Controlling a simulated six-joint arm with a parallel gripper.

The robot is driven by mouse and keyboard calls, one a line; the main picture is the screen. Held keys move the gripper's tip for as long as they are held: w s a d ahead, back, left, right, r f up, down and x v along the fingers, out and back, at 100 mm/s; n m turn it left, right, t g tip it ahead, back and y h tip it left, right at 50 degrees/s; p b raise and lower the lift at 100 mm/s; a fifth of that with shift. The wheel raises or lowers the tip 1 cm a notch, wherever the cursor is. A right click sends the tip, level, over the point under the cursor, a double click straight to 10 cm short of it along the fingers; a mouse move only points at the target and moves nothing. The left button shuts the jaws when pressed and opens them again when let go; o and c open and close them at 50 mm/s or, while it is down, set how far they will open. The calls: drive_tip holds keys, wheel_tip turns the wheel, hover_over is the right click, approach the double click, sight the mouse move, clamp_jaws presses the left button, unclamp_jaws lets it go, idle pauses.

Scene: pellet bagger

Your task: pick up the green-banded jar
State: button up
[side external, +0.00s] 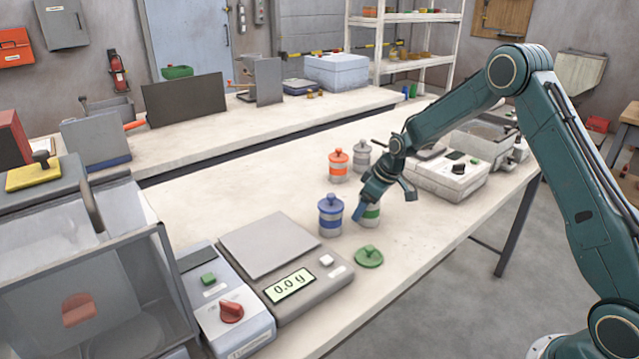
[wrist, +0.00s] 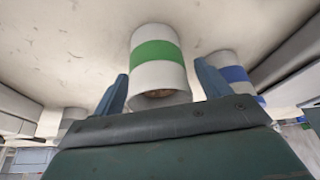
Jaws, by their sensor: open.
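The green-banded jar (side external: 371,214) is a white cylinder standing on the bench, partly hidden behind my gripper (side external: 382,200) in the side view. In the wrist view the jar (wrist: 157,48) shows between my two blue fingers, its lid off and some brown contents visible in the mouth. My gripper (wrist: 161,71) is open, with one finger on each side of the jar. A gap shows beside each finger; contact cannot be seen. A green lid with a knob (side external: 369,256) lies on the bench in front of the jar.
A blue-banded lidded jar (side external: 331,216) stands close to the left of the green-banded one. Orange (side external: 338,166) and grey (side external: 361,157) lidded jars stand behind. A scale (side external: 285,265) reading 0.0 g is at front left; a control box (side external: 447,175) is at right.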

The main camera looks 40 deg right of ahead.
drive_tip(key=c, duration=1.4)
drive_tip(key=shift+o, duration=0.2)
drive_tip(key=shift+r, duration=0.1)
wheel_tip(320, 180, up, 20)
